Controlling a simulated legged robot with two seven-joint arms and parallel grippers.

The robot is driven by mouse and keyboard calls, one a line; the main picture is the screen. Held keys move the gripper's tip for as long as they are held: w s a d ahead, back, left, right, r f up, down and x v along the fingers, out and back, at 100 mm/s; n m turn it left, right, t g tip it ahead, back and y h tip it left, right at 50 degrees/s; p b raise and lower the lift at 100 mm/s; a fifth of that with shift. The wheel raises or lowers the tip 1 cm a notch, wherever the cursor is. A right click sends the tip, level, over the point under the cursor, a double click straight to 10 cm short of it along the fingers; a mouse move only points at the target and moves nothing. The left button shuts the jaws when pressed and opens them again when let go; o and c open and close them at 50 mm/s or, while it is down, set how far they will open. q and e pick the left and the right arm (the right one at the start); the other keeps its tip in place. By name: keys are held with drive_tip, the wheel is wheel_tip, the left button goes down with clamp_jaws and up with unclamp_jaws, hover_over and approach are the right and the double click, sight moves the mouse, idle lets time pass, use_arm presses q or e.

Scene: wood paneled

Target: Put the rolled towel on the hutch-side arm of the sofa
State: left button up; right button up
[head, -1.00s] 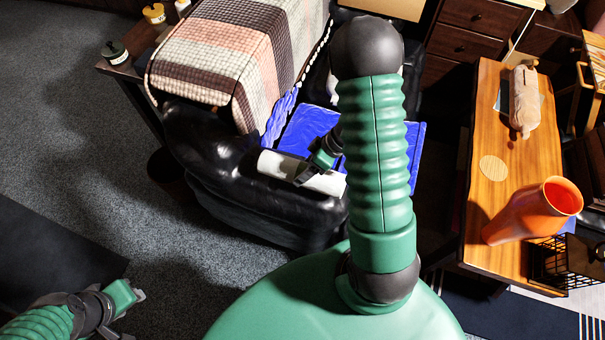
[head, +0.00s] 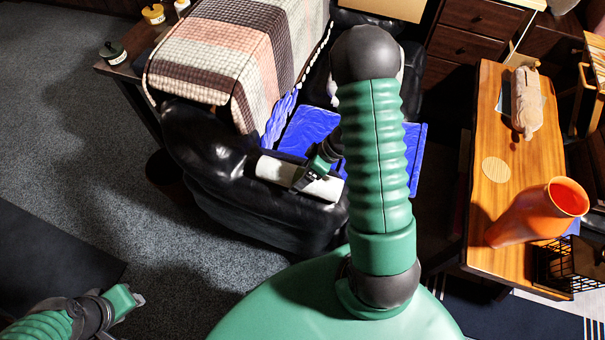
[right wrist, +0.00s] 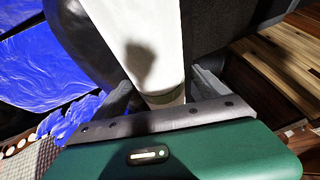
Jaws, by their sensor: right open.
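The rolled towel (head: 273,169) is a white roll lying along the top of the black sofa's near arm (head: 240,195). In the right wrist view the towel (right wrist: 140,40) runs up and away from between the jaws. My right gripper (head: 306,181) is at the towel's right part. Its two fingers (right wrist: 158,97) are open and stand on either side of the roll; whether they touch it I cannot tell. My left gripper (head: 136,300) is low at the left, over the floor and away from the sofa; its fingers are too small to read.
A plaid blanket (head: 215,50) covers the sofa's back, and blue cloth (head: 310,130) lies on the seat. A wooden table (head: 500,210) at right bears an orange vase (head: 540,212). A side table with jars (head: 112,50) stands at left. Grey carpet is clear at left.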

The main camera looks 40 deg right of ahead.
drive_tip(key=p+v, duration=0.5)
drive_tip(key=v, duration=0.7)
drive_tip(key=w+a+r+m+t+h, duration=0.2)
drive_tip(key=w+r+t+h, duration=0.35)
drive_tip(key=w, duration=0.75)
drive_tip(key=s+a+r+m+g, duration=0.1)
drive_tip(key=s+a+g, duration=0.5)
drive_tip(key=s+a, duration=0.7)
drive_tip(key=a+m, duration=0.1)
drive_tip(key=a, duration=0.2)
drive_tip(key=shift+r+m+g, duration=0.2)
drive_tip(key=shift+m+g, duration=0.1)
drive_tip(key=shift+g, duration=0.05)
drive_tip(key=shift+a+y, duration=0.1)
drive_tip(key=shift+y, duration=0.15)
drive_tip(key=shift+c, duration=0.4)
